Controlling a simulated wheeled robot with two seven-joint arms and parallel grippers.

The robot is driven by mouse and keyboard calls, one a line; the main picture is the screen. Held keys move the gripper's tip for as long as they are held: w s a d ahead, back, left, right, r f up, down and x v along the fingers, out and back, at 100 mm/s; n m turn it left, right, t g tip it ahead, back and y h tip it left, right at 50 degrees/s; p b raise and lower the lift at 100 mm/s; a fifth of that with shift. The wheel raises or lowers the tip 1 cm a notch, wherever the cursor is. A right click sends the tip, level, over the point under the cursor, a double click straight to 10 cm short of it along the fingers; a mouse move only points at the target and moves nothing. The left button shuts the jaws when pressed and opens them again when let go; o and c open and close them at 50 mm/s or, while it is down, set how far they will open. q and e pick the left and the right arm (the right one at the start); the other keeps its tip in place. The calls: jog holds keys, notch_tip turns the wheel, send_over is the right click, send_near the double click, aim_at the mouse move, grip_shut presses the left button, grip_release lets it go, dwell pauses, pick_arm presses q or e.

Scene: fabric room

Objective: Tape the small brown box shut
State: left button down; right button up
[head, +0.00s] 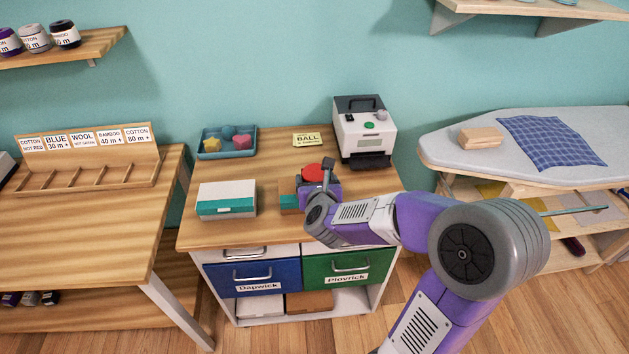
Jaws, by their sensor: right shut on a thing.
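A small box (288,198), brown with a teal part, sits on the middle table. Most of it is hidden behind my right gripper and wrist. My right gripper (318,184) is over the right side of this box, pointing away from me. It is shut on a red round thing with a dark end (312,172), which looks like a tape dispenser. Its lower part and the fingertips are largely hidden, so I cannot tell whether it touches the box. The box's flaps cannot be made out. My left gripper is not in view.
A white and teal box (227,199) stands left of the brown box. Behind are a blue tray (227,153) with small shapes, a yellow BALL card (307,140) and a label printer (364,132). Bare tabletop (268,220) shows between the two boxes.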

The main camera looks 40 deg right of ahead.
jog(key=shift+d, duration=0.15)
jog(key=shift+s+d+f, duration=0.1)
jog(key=shift+s+d, duration=0.45)
jog(key=shift+d, duration=0.2)
jog(key=shift+s+d, duration=0.1)
jog(key=shift+s+d, duration=0.45)
jog(key=shift+d, duration=0.35)
notch_tip(320, 180, up, 6)
jog(key=p, duration=0.4)
